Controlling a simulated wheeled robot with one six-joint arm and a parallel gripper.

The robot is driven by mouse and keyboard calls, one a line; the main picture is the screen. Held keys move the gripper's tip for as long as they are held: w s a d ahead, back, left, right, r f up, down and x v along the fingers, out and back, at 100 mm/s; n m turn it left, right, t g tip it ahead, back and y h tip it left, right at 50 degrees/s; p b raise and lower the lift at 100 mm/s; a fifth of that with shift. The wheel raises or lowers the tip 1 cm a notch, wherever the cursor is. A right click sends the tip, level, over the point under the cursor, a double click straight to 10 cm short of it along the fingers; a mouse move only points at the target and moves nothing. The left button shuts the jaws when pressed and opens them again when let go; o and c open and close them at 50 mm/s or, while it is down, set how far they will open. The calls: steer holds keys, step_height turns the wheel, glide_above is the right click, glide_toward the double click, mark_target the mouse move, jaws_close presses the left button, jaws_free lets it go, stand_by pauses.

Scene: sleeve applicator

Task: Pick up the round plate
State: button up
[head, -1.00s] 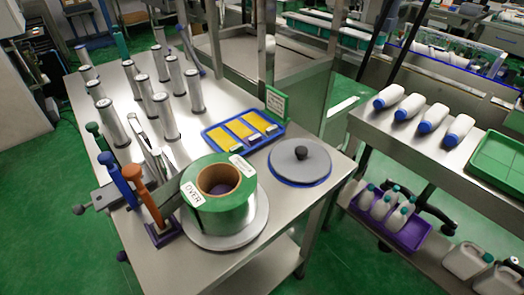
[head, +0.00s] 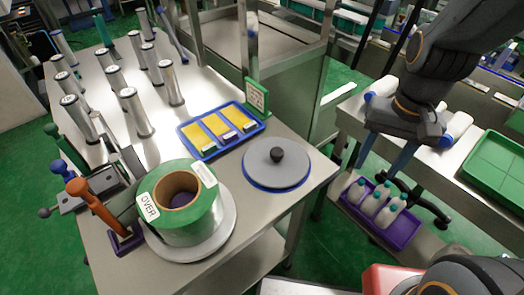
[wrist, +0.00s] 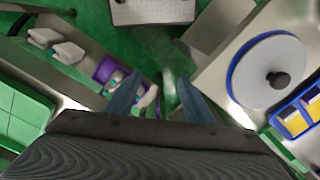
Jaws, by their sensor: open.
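The round plate (head: 262,168) is a grey disc with a blue rim and a black knob (head: 277,155) at its middle. It lies flat near the right edge of the steel table in the head view. In the wrist view the plate (wrist: 258,78) is at the upper right, its knob (wrist: 278,80) facing up. My gripper (head: 385,160) is to the right of the plate, over the gap between table and shelf, apart from it. Its two blue fingers (wrist: 156,98) are spread and empty in the wrist view.
A green-labelled roll (head: 188,235) stands on a grey disc left of the plate. A blue tray (head: 184,128) with yellow packs lies behind it. Metal cylinders stand farther left. The shelf on the right holds bottles and a green tray (head: 505,158).

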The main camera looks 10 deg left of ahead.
steer(key=w+a+r+m+p, duration=0.2)
steer(key=a+r+m+p, duration=0.3)
steer(key=a, duration=0.4)
steer(key=m+y+p, duration=0.1)
steer(key=m+p, duration=0.6)
steer(key=m, duration=0.2)
glide_toward(277, 151)
steer(key=shift+w+f+m, duration=0.15)
steer(key=shift+w+m, duration=0.2)
steer(key=shift+m, duration=0.05)
steer(key=shift+a+f+y, duration=0.15)
steer(key=shift+f+y, duration=0.15)
steer(key=shift+f, duration=0.25)
steer(key=shift+s+a+f, duration=0.1)
steer(key=shift+s+f, duration=0.1)
steer(key=shift+f, duration=1.5)
steer(key=shift+s+a+f, duration=0.1)
steer(key=shift+s+f, duration=0.05)
steer(key=shift+f, duration=1.55)
jaws_close()
